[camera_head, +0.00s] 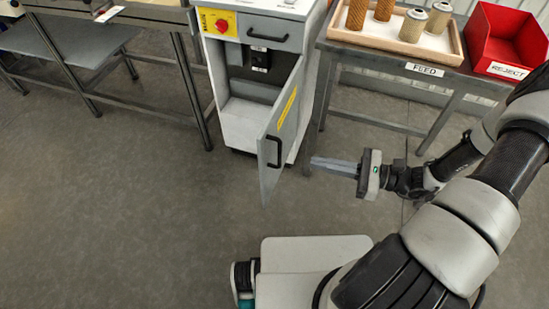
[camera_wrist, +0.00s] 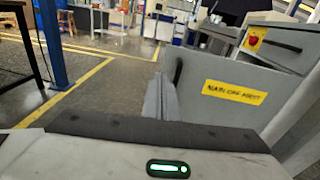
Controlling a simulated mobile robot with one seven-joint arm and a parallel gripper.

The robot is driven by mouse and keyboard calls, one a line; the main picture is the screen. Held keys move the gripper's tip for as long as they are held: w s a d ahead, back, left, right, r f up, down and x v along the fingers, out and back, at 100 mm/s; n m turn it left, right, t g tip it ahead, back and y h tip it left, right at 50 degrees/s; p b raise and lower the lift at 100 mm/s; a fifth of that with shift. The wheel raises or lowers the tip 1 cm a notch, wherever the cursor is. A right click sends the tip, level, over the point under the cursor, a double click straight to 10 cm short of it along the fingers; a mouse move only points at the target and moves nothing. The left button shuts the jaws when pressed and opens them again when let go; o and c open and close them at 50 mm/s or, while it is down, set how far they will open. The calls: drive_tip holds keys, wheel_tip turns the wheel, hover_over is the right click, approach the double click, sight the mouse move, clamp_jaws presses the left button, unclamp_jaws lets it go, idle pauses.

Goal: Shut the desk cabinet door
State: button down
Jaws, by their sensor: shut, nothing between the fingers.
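The desk cabinet (camera_head: 238,118) is a light grey unit with a drawer on top. Its door (camera_head: 281,125) stands wide open, swung out toward me, with a black handle (camera_head: 273,151) and a yellow label strip. The open interior shows to the left of the door. My gripper (camera_head: 318,162) is shut and empty, just right of the door, its fingers pointing left toward it. In the wrist view the door (camera_wrist: 215,110) with its yellow label fills the right middle, and my gripper's fingers (camera_wrist: 160,98) are seen in front of its handle edge. Whether they touch the door cannot be told.
A table marked FEED (camera_head: 395,62) at the right holds a tray (camera_head: 445,62) of filter cartridges and a red REJECT bin (camera_head: 505,42). Another table (camera_head: 110,14) stands at the left. The floor (camera_head: 130,200) in front of the cabinet is clear.

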sight(261, 149)
drive_tip(key=shift+m+t, duration=0.6)
drive_tip(key=shift+t, duration=0.1)
drive_tip(key=x, duration=0.4)
drive_tip(key=f+b+x, duration=0.1)
drive_tip(key=x, duration=0.4)
drive_tip(key=b+x, duration=0.1)
drive_tip(key=x, duration=0.3)
drive_tip(key=shift+w+a+f, duration=0.1)
drive_tip(key=shift+a+f, duration=0.05)
drive_tip(key=shift+f, duration=0.05)
drive_tip(key=shift+w+a, duration=0.1)
drive_tip(key=shift+a, duration=0.15)
drive_tip(key=shift+a, duration=0.15)
